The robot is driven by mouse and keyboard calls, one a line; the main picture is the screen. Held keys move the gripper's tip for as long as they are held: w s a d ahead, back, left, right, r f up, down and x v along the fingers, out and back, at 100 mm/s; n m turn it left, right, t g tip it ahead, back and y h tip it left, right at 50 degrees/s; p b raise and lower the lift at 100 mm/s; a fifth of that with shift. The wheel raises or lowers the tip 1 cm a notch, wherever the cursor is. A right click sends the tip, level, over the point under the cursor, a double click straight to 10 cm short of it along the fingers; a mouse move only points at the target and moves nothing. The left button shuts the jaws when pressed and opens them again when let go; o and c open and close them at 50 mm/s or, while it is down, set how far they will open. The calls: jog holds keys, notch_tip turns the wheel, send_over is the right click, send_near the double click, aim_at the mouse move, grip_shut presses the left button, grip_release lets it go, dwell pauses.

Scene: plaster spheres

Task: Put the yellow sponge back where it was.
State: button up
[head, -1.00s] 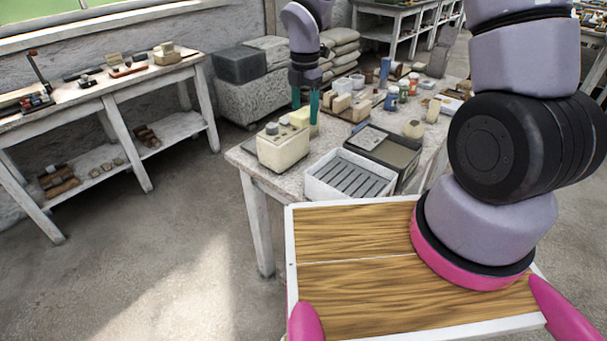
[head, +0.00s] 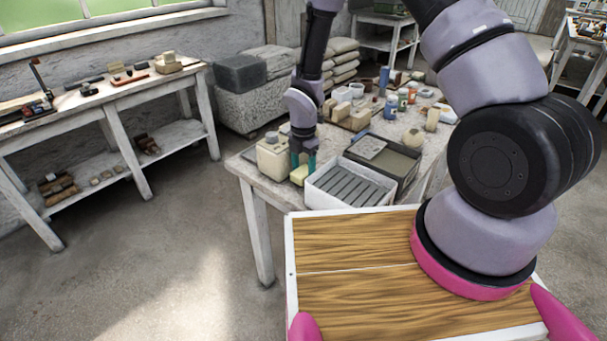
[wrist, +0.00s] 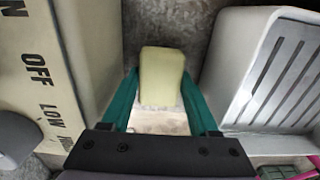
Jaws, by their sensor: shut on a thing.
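The yellow sponge (head: 299,176) is a pale yellow block between the teal fingers of my gripper (head: 303,164). The wrist view shows the sponge (wrist: 162,76) between the fingertips (wrist: 162,84), and my gripper is shut on it. It is low over the worktable (head: 240,167), in the gap between a cream box and a white ribbed tray. I cannot tell whether its underside touches the table. In the head view my fingers hide part of the sponge.
The cream box (head: 272,157), lettered in the wrist view (wrist: 40,60), is close on the left. The white ribbed tray (head: 347,190) is close on the right, with a dark lidded container (head: 395,160) behind it. Blocks and jars crowd the table's far part.

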jog(key=shift+f, duration=0.75)
jog(key=shift+f, duration=0.1)
jog(key=o, duration=0.9)
